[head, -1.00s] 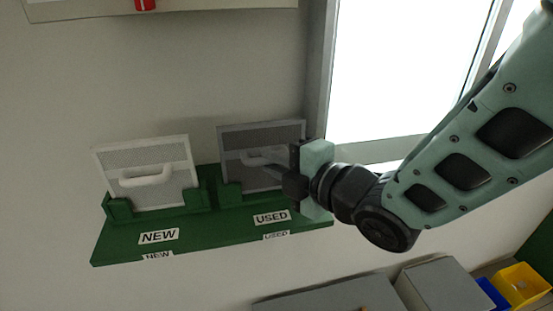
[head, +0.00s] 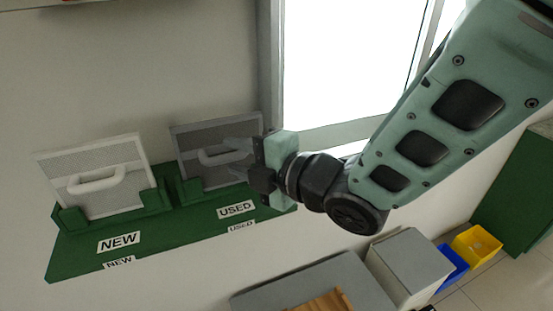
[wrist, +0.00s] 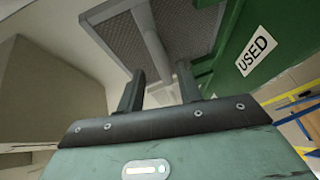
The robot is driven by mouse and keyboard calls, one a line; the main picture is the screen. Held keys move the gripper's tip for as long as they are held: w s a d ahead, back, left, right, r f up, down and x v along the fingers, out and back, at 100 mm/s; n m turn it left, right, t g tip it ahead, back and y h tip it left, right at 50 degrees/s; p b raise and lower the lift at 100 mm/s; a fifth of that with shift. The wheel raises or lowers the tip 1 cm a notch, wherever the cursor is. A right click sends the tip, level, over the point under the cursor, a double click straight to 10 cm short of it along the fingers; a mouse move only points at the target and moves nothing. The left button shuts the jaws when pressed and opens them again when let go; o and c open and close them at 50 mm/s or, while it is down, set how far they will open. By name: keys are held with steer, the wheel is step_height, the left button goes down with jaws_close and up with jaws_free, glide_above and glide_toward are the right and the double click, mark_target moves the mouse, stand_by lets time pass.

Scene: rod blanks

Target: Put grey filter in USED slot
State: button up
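The grey filter (head: 212,140) stands in the slot of the green rack behind the USED label (head: 237,209), leaning slightly against the wall side. Its lower edge is behind the slot's green holder. Its handle (head: 222,157) faces outward. In the wrist view the filter's mesh (wrist: 188,25) and handle (wrist: 150,38) show ahead of the fingers. My gripper (wrist: 160,75) is open, its two fingers apart with gaps beside the handle. In the head view my gripper (head: 252,165) is at the filter's right side, close to the handle.
A white filter (head: 95,172) stands in the slot behind the NEW label (head: 119,242) on the green rack (head: 75,262). A bright window (head: 345,60) is at the right. Grey cabinets (head: 318,285), a blue bin (head: 452,262) and a yellow bin (head: 478,245) are below.

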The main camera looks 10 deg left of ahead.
steer(key=b+v, duration=0.7)
steer(key=v, duration=0.3)
steer(key=shift+d, duration=0.2)
steer(key=s+d+f+m+g+h, duration=0.1)
steer(key=d+f+m+g+h, duration=0.1)
steer(key=d+f+m+h, duration=0.95)
steer(key=s+d+f+m+g+h, duration=0.2)
steer(key=s+d+m+g, duration=0.3)
steer(key=s+m, duration=0.5)
steer(key=shift+s+d+f+g, duration=0.35)
steer(key=shift+d+f, duration=0.1)
steer(key=shift+d, duration=0.1)
